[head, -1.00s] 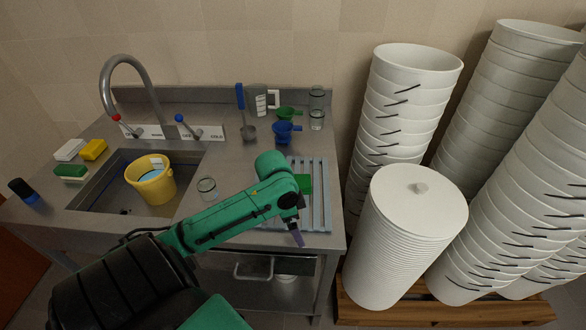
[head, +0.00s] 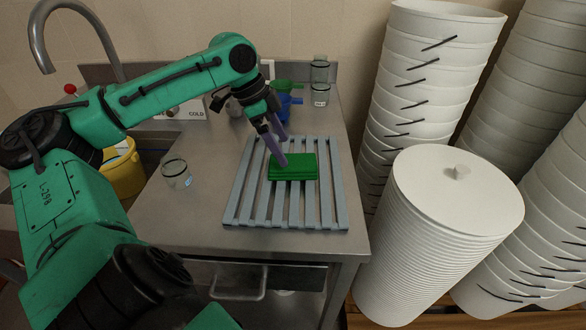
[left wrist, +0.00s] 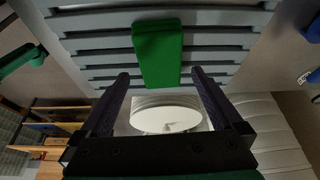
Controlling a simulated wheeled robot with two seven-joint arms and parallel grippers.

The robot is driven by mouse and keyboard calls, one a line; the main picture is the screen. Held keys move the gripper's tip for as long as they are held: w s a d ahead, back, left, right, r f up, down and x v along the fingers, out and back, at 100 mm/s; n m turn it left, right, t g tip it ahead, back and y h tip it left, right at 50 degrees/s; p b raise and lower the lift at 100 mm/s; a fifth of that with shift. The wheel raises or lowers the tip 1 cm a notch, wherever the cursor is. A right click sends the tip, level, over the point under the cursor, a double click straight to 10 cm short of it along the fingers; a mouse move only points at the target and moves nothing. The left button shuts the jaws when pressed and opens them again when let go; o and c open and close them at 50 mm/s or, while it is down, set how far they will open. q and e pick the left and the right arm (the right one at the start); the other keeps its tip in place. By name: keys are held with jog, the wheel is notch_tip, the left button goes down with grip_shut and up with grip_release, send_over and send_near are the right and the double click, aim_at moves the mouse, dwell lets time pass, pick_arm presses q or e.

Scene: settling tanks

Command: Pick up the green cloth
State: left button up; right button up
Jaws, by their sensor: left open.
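The green cloth (head: 293,167) is a folded flat block lying on the grey slatted rack on the counter. It also shows in the left wrist view (left wrist: 158,52), beyond the fingertips. My left gripper (head: 279,150) is open, with its purple-grey fingers at the cloth's upper left edge in the head view. In the left wrist view the open fingers (left wrist: 159,78) are spread wider than the cloth, with nothing between them but background. I cannot tell whether a finger touches the cloth. My right gripper is not in view.
The slatted rack (head: 241,212) sits near the counter's right end. A glass jar (head: 176,173) stands left of it. Blue and green funnels (head: 285,105) and jars (head: 320,94) stand behind. Tall stacks of white buckets (head: 425,80) and lids (head: 440,250) stand right of the counter.

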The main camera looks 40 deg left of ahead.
aim_at(291, 161)
pick_arm(q)
jog(key=p+x, duration=0.3)
jog(key=shift+w+d+f+p, duration=0.15)
jog(key=shift+d+f+p, duration=0.05)
jog(key=shift+d+p, duration=0.15)
jog(key=shift+w+f+p, duration=0.15)
jog(key=shift+f+p, duration=0.15)
jog(key=shift+f, duration=0.5)
jog(key=shift+d, duration=0.1)
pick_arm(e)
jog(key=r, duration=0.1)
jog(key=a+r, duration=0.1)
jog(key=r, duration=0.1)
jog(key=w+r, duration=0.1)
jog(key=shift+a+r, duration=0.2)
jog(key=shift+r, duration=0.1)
pick_arm(q)
jog(key=c, duration=1.1)
notch_tip(291, 161, up, 10)
jog(key=shift+w+p, duration=0.1)
jog(key=shift+p, duration=0.35)
jog(key=shift+c, duration=0.2)
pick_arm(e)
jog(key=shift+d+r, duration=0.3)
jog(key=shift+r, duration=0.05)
